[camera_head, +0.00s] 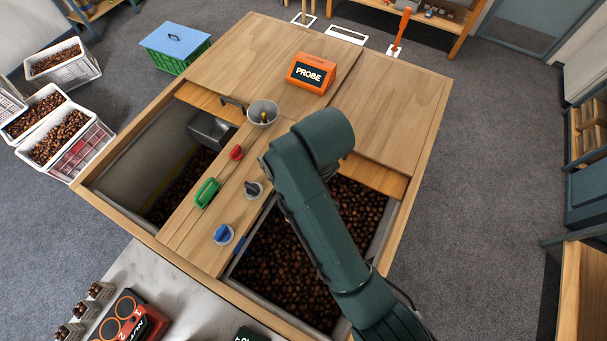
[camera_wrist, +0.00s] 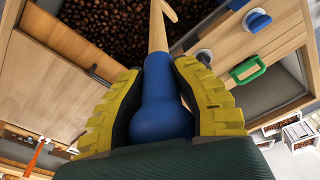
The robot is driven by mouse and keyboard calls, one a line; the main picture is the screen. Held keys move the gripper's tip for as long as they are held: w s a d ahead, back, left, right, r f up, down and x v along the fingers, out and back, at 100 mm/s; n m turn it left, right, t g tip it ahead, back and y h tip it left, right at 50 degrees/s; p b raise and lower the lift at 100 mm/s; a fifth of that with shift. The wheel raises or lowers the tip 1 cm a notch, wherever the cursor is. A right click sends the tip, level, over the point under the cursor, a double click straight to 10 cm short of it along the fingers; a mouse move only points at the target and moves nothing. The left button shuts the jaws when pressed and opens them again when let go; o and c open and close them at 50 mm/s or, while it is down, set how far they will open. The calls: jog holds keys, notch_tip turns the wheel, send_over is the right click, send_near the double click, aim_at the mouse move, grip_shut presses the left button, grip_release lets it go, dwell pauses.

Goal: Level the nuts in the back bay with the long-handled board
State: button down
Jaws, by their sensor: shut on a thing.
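In the wrist view, my gripper (camera_wrist: 158,82) has its two yellow pads closed around a blue grip (camera_wrist: 167,108). A pale wooden shaft (camera_wrist: 157,35) runs from that grip toward the top of the picture, beside a bay of brown nuts (camera_wrist: 110,25). I cannot make out the board itself. In the head view, my arm hides the gripper and the tool. The worktop has two open bays there: the right one is broadly filled with nuts (camera_head: 285,265), and the left one (camera_head: 130,170) shows nuts lower down. I cannot tell which is the back bay.
Between the bays, a wooden strip carries a green handle (camera_head: 207,193), a red knob (camera_head: 236,152), a blue knob (camera_head: 223,234) and a grey cup (camera_head: 263,112). An orange PROBE box (camera_head: 311,73) stands on the wooden lid. Crates of nuts (camera_head: 62,65) stand on the left floor.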

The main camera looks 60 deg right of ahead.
jog(key=d, duration=1.2)
jog(key=shift+s+d, duration=0.35)
jog(key=shift+a, duration=0.1)
